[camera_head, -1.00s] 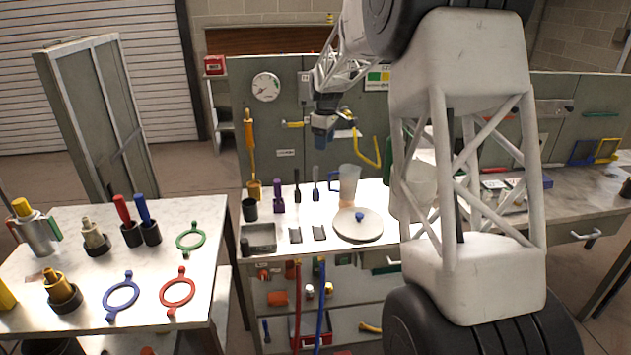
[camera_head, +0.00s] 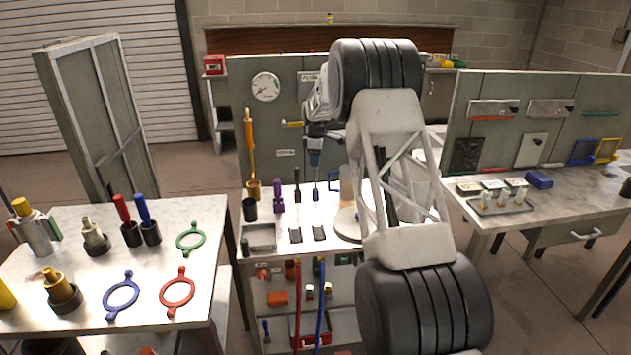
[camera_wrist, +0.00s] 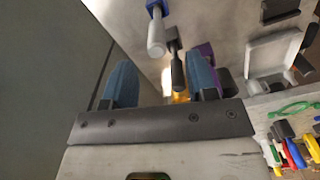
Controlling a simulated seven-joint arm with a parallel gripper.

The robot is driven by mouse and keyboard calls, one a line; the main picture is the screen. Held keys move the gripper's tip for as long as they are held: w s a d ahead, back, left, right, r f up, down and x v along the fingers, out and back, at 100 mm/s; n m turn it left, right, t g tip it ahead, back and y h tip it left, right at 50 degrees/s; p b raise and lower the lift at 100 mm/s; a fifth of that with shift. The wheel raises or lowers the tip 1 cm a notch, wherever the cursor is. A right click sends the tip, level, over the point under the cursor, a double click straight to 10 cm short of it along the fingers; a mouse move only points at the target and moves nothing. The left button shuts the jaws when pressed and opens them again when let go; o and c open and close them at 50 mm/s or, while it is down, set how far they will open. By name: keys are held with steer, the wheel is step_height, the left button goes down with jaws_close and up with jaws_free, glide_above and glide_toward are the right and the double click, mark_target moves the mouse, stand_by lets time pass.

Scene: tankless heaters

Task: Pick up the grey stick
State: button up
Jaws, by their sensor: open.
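The grey stick (camera_head: 316,192) stands upright on the workbench, with a dark blue lower part. In the wrist view its light grey top (camera_wrist: 156,42) lies beyond my fingertips, toward the middle of the gap. My gripper (camera_head: 315,158) is above the stick in the head view, pointing down. In the wrist view the blue fingers of my gripper (camera_wrist: 163,80) are spread apart with nothing between them. A similar black stick (camera_head: 297,195) stands just left of the grey one. It also shows in the wrist view (camera_wrist: 177,68).
A purple tool (camera_head: 278,197) and a dark cup (camera_head: 250,208) stand farther left. A grey tray (camera_head: 262,236) lies in front. My arm covers much of the bench to the right.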

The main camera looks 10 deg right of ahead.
mark_target(315, 179)
steer(key=shift+w+f, duration=0.1)
stand_by(0.3)
steer(key=shift+f, duration=1.25)
steer(key=shift+w+f, duration=0.1)
steer(key=shift+f, duration=2.5)
jaws_close()
steer(key=shift+r, duration=0.1)
